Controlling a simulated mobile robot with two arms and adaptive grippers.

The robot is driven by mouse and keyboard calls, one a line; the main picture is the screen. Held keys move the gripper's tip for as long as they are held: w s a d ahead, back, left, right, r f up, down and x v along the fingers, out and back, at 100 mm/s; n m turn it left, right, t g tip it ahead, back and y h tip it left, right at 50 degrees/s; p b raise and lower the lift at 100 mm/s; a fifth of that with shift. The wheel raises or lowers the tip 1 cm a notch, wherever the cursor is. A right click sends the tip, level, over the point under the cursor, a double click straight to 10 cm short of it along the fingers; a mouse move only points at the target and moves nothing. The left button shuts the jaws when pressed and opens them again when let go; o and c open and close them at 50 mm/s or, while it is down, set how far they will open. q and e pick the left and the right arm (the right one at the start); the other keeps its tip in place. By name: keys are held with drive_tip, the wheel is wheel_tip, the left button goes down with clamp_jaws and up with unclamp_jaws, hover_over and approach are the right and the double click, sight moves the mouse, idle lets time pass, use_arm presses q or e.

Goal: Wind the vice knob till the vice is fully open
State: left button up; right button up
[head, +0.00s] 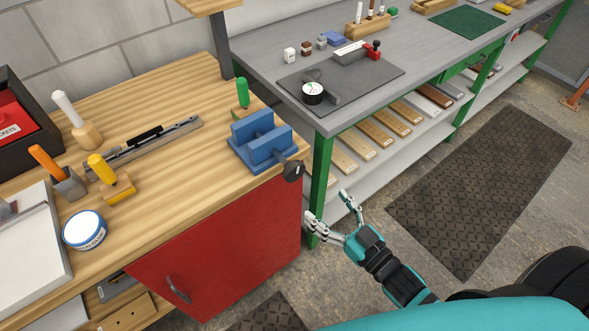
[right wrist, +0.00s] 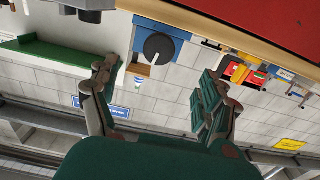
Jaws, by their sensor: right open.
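The blue vice (head: 268,157) sits on the wooden bench near its right front corner. A gap shows between its two upright jaws. Its black knob (head: 293,171) sticks out past the bench edge. My right gripper (head: 327,204) is open and empty, below and to the right of the knob, apart from it. In the right wrist view, the round knob (right wrist: 158,47) shows against the blue vice body (right wrist: 177,30), beyond and between the spread fingers (right wrist: 156,76). My left gripper is not in view.
The wooden bench (head: 180,170) has a red cabinet door (head: 235,245) below. A metal rail, wooden-based tools and a round tin (head: 84,230) lie left of the vice. A grey bench (head: 290,68) with a green leg (head: 320,180) stands behind my right gripper. The floor to the right is open.

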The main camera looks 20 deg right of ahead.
sight(297, 175)
drive_tip(key=p+x, duration=0.2)
drive_tip(key=x, duration=0.9)
drive_tip(key=shift+w+a, duration=0.1)
drive_tip(key=shift+w, duration=0.25)
drive_tip(key=shift+w+a, duration=0.2)
drive_tip(key=shift+w, duration=0.35)
drive_tip(key=c, duration=1.2)
drive_tip(key=shift+n, duration=1.1)
drive_tip(key=shift+d, duration=0.1)
drive_tip(key=o, duration=1.2)
